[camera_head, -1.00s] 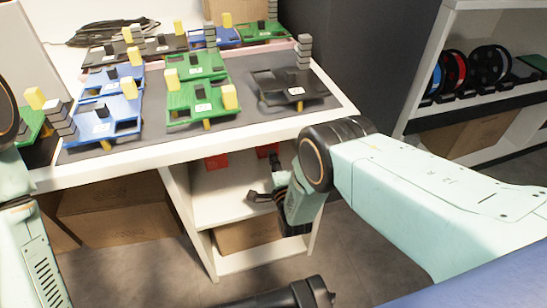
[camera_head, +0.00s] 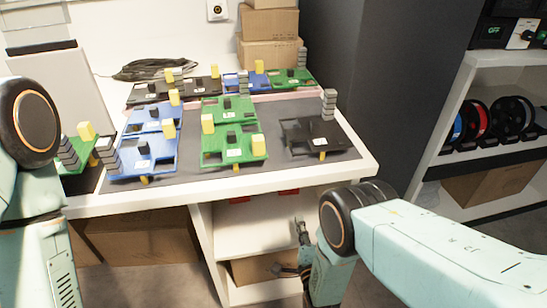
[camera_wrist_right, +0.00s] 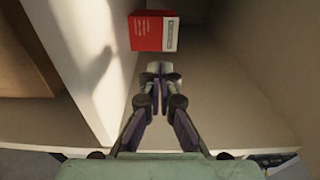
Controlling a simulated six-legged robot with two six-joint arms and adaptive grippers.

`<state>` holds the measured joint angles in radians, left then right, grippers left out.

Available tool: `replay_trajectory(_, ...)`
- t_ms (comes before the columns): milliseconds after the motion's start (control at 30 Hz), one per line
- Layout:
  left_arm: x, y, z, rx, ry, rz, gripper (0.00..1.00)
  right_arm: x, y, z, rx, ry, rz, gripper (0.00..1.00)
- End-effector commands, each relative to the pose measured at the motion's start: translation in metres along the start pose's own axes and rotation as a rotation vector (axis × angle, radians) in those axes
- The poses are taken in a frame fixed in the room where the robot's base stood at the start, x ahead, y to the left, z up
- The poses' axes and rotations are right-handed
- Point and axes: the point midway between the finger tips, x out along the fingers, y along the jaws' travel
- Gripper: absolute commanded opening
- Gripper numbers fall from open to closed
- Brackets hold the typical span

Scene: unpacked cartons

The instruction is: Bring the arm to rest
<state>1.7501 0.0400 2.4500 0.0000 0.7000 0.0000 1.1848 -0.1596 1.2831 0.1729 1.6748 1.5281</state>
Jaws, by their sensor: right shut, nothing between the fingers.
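My right arm (camera_head: 440,240) reaches in from the right, with its forearm bent down in front of the white table. My right gripper (camera_wrist_right: 158,72) is shut and empty in the right wrist view, its fingertips together above a bare shelf surface. In the head view it is small and partly hidden by the wrist, in front of the open shelf under the table. My left arm (camera_head: 35,210) stands along the left edge of the head view; its gripper is out of the picture.
The white table (camera_head: 330,172) bears several blue, green and black boards with yellow and grey blocks. A red box (camera_wrist_right: 154,32) lies on the shelf beyond my fingertips, beside a white upright panel (camera_wrist_right: 92,60). A shelf with spools (camera_head: 510,115) stands at right.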

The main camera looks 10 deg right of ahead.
Motion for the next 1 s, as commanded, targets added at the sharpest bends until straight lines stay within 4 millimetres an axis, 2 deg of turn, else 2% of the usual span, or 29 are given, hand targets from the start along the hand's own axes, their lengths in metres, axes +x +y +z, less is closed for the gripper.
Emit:
replay_trajectory(167, -0.002, 0.000, 0.000, 0.000, 0.000, 0.000, 0.71, -0.003, 0.002, -0.004, -0.042, -0.003, 0.039, 0.00)
replay_trajectory(267, -0.010, 0.000, 0.000, 0.000, 0.000, 0.000, 0.71, -0.012, 0.006, -0.014, -0.173, -0.019, 0.156, 0.00)
replay_trajectory(367, -0.020, 0.000, 0.000, 0.000, 0.000, 0.000, 0.71, -0.035, 0.012, -0.030, -0.371, -0.065, 0.338, 0.00)
replay_trajectory(467, -0.029, 0.000, 0.000, 0.000, 0.000, 0.000, 0.71, -0.068, 0.015, -0.045, -0.568, -0.150, 0.528, 0.00)
replay_trajectory(667, -0.048, 0.000, 0.000, 0.000, 0.000, 0.000, 0.71, -0.159, 0.001, -0.069, -0.901, -0.429, 0.871, 0.00)
replay_trajectory(800, -0.060, 0.000, 0.000, 0.000, 0.000, 0.000, 0.71, -0.238, -0.029, -0.077, -1.067, -0.711, 1.063, 0.00)
replay_trajectory(900, -0.067, 0.001, 0.000, 0.000, 0.000, 0.000, 0.71, -0.288, -0.053, -0.078, -1.136, -0.914, 1.148, 0.00)
replay_trajectory(1000, -0.071, 0.001, 0.000, 0.000, 0.000, 0.000, 0.71, -0.324, -0.073, -0.078, -1.171, -1.068, 1.191, 0.00)
